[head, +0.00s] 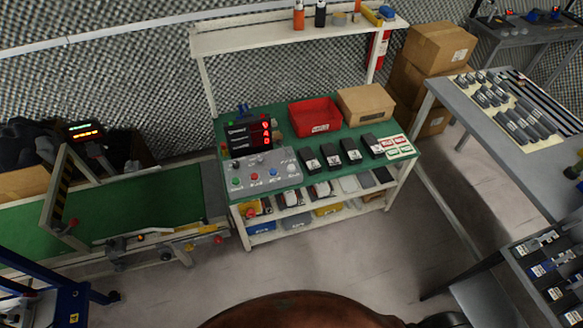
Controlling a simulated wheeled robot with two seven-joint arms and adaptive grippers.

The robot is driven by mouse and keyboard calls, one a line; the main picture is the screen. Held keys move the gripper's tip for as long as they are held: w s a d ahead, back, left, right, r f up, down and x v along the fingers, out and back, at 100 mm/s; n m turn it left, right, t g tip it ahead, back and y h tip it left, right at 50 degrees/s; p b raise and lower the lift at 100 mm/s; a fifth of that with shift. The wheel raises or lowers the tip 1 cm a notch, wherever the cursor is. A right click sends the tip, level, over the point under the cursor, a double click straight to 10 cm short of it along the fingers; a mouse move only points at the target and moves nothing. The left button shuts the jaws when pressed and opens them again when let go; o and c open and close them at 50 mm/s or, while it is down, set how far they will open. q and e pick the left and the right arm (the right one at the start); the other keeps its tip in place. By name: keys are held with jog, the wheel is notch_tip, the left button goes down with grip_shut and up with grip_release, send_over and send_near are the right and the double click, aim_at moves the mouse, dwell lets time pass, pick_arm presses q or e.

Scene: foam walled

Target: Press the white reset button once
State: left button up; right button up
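A grey sloped control panel (262,168) sits on the left part of the green-topped workbench (300,145). Along its front edge is a row of buttons: a green one (236,182), a red one (254,177), a blue one (273,173) and, at the right end, a white one (292,168). The labels are too small to read, and I cannot tell whether the white button is pressed. Behind the panel stands a black display (249,135) with red digits. Neither of my grippers is in view, and nothing touches the panel.
Several black devices (351,153) stand right of the panel. A red bin (315,116) and a cardboard box (366,104) are behind them. A conveyor (135,205) adjoins on the left, a grey table (480,140) stands right. The floor (330,255) before the bench is clear.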

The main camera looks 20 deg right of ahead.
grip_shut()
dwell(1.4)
